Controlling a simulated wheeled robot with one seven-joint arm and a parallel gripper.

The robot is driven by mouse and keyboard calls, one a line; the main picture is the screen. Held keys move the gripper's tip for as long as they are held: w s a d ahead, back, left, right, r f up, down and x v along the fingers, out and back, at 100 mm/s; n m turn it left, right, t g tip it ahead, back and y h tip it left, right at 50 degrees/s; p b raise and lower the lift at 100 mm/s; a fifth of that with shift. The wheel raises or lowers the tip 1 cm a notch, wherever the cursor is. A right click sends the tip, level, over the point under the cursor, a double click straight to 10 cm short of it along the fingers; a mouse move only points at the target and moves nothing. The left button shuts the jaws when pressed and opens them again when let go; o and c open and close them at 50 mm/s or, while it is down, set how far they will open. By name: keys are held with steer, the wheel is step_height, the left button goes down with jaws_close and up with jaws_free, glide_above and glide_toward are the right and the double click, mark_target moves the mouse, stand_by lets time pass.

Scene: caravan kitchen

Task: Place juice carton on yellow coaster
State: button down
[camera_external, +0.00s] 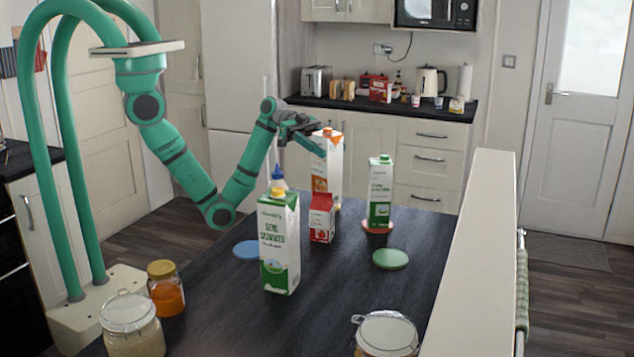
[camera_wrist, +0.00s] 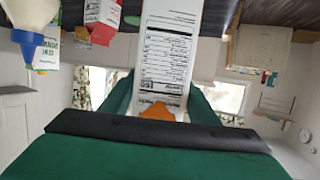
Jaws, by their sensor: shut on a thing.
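A tall white juice carton with an orange top and cap (camera_external: 328,165) stands upright at the back of the dark table. My gripper (camera_external: 312,142) is shut on its upper part. In the wrist view, the carton's printed side (camera_wrist: 168,60) shows between my two green fingers (camera_wrist: 160,98). A small yellowish sliver (camera_external: 338,207) shows at the carton's foot and may be the yellow coaster. The red carton in front hides most of that foot, so I cannot tell whether the juice carton touches the coaster.
A small red carton (camera_external: 322,217) and a blue-capped bottle (camera_external: 278,180) stand close by. Blue (camera_external: 246,249) and green (camera_external: 390,259) coasters are empty. Jars (camera_external: 133,325) stand in front.

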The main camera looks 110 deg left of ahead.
steer(key=shift+f, duration=0.2)
steer(key=c, duration=0.7)
jaws_free()
steer(key=shift+f, duration=0.1)
steer(key=v, duration=1.2)
